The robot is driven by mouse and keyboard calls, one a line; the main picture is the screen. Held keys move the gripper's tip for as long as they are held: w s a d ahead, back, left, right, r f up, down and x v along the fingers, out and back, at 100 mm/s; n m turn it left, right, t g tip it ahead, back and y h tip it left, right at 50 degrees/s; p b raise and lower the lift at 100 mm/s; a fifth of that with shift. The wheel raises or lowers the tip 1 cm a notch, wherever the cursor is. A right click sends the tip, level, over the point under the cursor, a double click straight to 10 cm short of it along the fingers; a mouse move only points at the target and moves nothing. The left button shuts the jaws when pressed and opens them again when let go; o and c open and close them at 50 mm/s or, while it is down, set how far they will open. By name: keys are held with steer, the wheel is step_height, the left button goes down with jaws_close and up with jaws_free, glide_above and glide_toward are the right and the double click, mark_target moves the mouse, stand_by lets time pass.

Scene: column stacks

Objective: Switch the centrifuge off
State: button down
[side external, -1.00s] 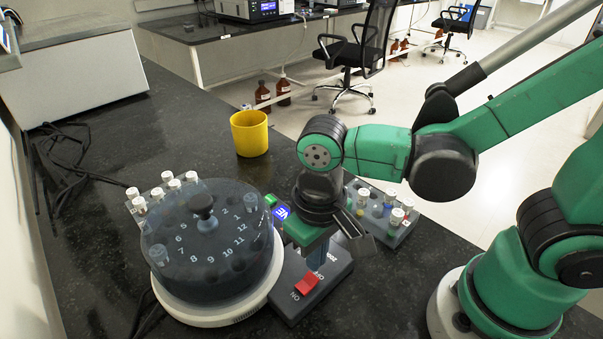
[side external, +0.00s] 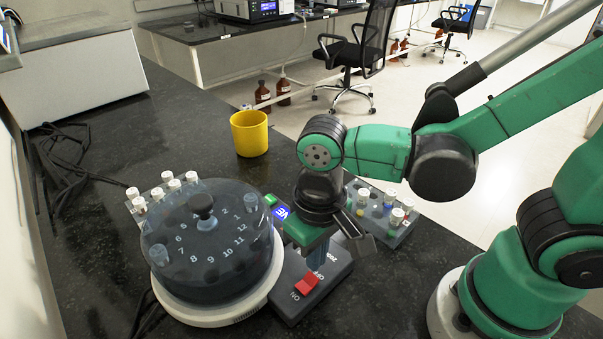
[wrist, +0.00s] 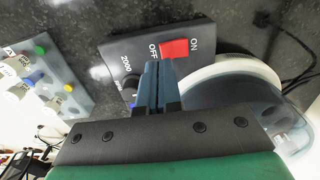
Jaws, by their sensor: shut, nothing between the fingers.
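The centrifuge (side external: 210,245) is a round machine with a dark see-through lid, numbered positions and a white base. Its grey control box (side external: 290,300) sits against its right side. A red rocker switch (side external: 307,284) on the box lies between the labels ON and OFF; in the wrist view the switch (wrist: 174,49) shows clearly. My gripper (side external: 318,262) points down over the box, its fingers just behind the switch on the OFF side. In the wrist view my gripper's fingertips (wrist: 158,66) are together and empty, close beside the switch. Whether they touch it I cannot tell.
A rack of white-capped tubes (side external: 133,208) stands behind the centrifuge. A yellow cup (side external: 249,134) stands farther back. Dark cables (side external: 55,170) lie at left. The counter's middle is clear.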

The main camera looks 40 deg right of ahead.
steer(key=shift+f, duration=1.25)
stand_by(0.8)
steer(key=shift+r, duration=2.5)
steer(key=w+d+t, duration=0.1)
steer(key=w+d+r+t, duration=0.1)
steer(key=d, duration=0.1)
steer(key=w+d+r+t, duration=0.1)
steer(key=d, duration=0.1)
steer(key=shift+y, duration=0.4)
steer(key=w+d+r+t, duration=0.2)
steer(key=d+t, duration=0.2)
steer(key=d, duration=0.2)
steer(key=shift+w+d+r+h, duration=0.15)
steer(key=shift+d+r+h, duration=0.15)
steer(key=shift+r+h, duration=0.1)
